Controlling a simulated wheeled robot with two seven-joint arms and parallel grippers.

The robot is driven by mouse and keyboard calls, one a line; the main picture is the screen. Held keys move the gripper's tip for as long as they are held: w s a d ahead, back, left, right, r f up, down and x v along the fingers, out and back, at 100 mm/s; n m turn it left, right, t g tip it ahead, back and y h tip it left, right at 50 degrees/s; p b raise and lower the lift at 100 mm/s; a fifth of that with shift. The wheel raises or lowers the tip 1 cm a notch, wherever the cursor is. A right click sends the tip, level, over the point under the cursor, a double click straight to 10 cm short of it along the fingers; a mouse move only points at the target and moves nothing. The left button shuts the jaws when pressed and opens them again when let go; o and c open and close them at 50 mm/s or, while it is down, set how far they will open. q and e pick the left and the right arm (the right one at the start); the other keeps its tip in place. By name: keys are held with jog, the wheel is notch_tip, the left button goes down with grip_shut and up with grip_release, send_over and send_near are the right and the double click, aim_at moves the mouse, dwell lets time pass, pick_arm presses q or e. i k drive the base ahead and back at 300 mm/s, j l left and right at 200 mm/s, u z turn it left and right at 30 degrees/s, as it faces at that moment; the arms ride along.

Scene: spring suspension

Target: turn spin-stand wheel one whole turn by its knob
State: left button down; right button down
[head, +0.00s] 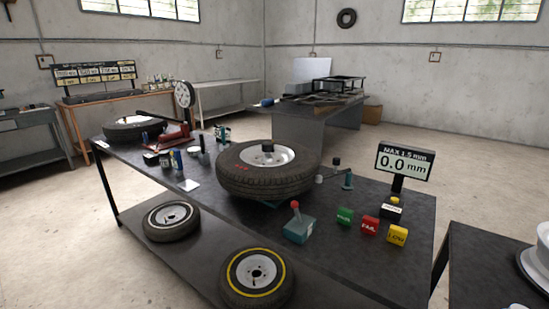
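The spin-stand wheel (243,181), a black tyre with a pale rim, lies flat on the dark workbench (400,252), near its middle. Small red marks show on its near-left side. A dark knob-like piece (267,147) stands up at the rim's middle. Another small dark cap (336,161) shows just right of the tyre, beside a teal post (348,181); I cannot tell which of these is the task's knob. The stand under the wheel is mostly hidden. Neither of my grippers is in view.
A red-knobbed lever box (299,228) and green (345,216), red (370,225) and yellow (397,234) blocks stand at the front right. A display (405,161) reads 0.0 mm. Two wheels (171,221) (257,277) lie on the lower shelf. Small bottles and tools stand left of the wheel.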

aim_at(262, 169)
jog(key=i+j+z, duration=0.15)
jog(key=z, duration=0.3)
jog(key=j+z, duration=0.4)
jog(key=i+j+z, duration=0.15)
jog(key=j+z, duration=0.15)
jog(key=z, duration=0.15)
